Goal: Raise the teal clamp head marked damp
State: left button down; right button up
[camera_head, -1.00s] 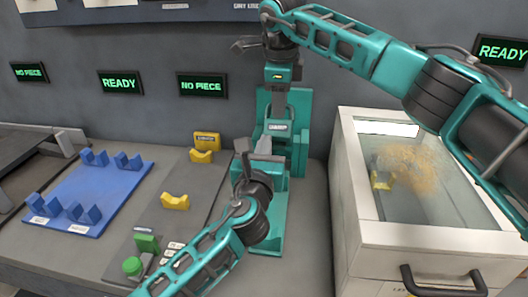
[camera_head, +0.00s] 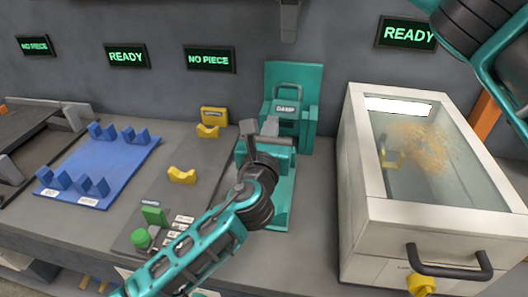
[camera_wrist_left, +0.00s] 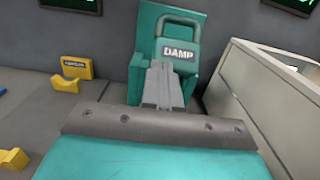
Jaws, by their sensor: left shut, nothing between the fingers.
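The teal clamp head (camera_head: 285,117) carries a DAMP label and a grey loop handle (camera_head: 288,92). It sits low against its teal upright in the middle of the bench. In the left wrist view the DAMP clamp head (camera_wrist_left: 181,63) and its handle (camera_wrist_left: 180,22) are straight ahead. My left gripper (camera_head: 270,126) is shut and empty in front of the clamp head, below the handle; its fingers (camera_wrist_left: 158,72) overlap the label's lower left side. Contact cannot be told. A grey part at the top edge looks like my right gripper (camera_head: 289,22); its opening is unclear.
A white glass-topped box (camera_head: 365,190) with a dark handle stands on the right. A blue rack (camera_head: 105,165) lies on the left. Yellow cradles (camera_head: 181,175) and a green button (camera_head: 140,238) are on the grey bench. Lit signs (camera_head: 127,56) hang behind.

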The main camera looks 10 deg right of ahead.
pick_arm(q)
jog(key=v, duration=1.1)
